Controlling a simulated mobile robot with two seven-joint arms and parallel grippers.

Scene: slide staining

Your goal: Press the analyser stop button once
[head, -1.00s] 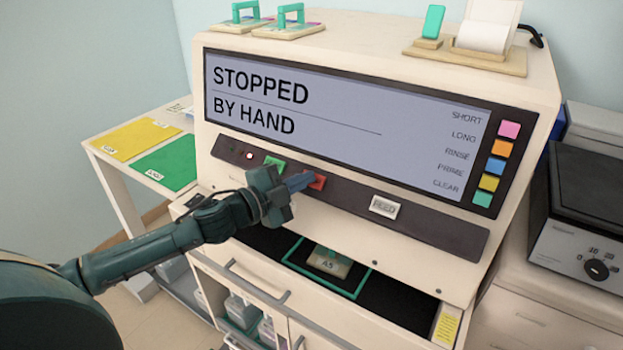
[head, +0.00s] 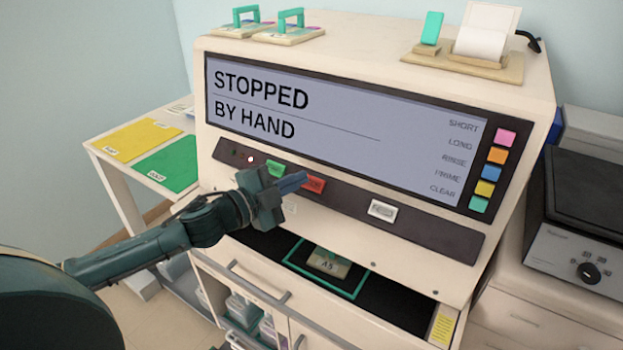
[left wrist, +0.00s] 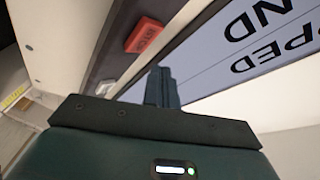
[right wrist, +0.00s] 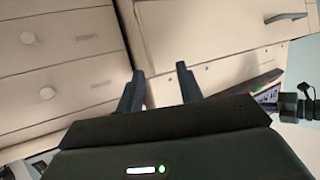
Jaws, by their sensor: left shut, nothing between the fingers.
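The analyser (head: 350,27) is a large cream cabinet whose screen (head: 330,130) reads "STOPPED BY HAND". The red stop button (head: 314,184) sits on the dark strip below the screen, right of the green button (head: 277,168). My left gripper (head: 303,179) is shut and empty, its fingertips close in front of the red button, overlapping its left part. In the left wrist view the red button (left wrist: 145,35) shows clear of the fingers (left wrist: 160,82), with a gap between. My right gripper (right wrist: 161,85) is open and empty, facing drawers.
A white button (head: 382,209) is farther right on the strip. Coloured keys (head: 492,172) line the screen's right side. Below is a dark opening with a green-framed A5 piece (head: 328,263). A side table holds yellow (head: 128,139) and green mats (head: 167,165). A dark-topped device (head: 585,252) stands right.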

